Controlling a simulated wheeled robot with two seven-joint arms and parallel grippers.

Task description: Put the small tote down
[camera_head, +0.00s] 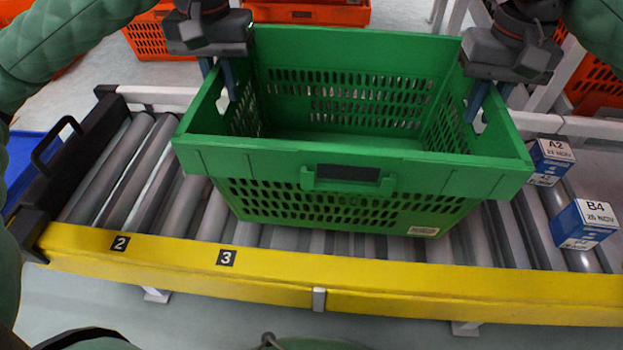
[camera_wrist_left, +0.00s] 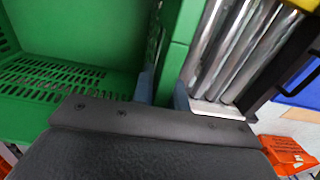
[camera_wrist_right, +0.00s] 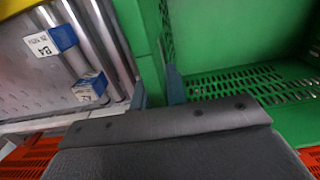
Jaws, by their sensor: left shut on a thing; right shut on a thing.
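A green tote (camera_head: 345,165), open at the top and empty, is over the roller conveyor in the head view. I cannot tell whether its base touches the rollers. My left gripper (camera_head: 218,80) is shut on its left side wall, with one finger inside and one outside. My right gripper (camera_head: 485,103) is shut on its right side wall in the same way. The left wrist view shows the left fingers (camera_wrist_left: 162,92) astride the green wall. The right wrist view shows the right fingers (camera_wrist_right: 157,88) astride the other wall.
The roller conveyor (camera_head: 140,175) has a yellow front rail (camera_head: 275,270) marked 2 and 3. Two blue-white boxes, A2 (camera_head: 552,158) and B4 (camera_head: 585,224), stand on the rollers right of the tote. Rollers are bare to its left. Orange totes (camera_head: 310,12) are behind; a blue tote (camera_head: 22,160) is at left.

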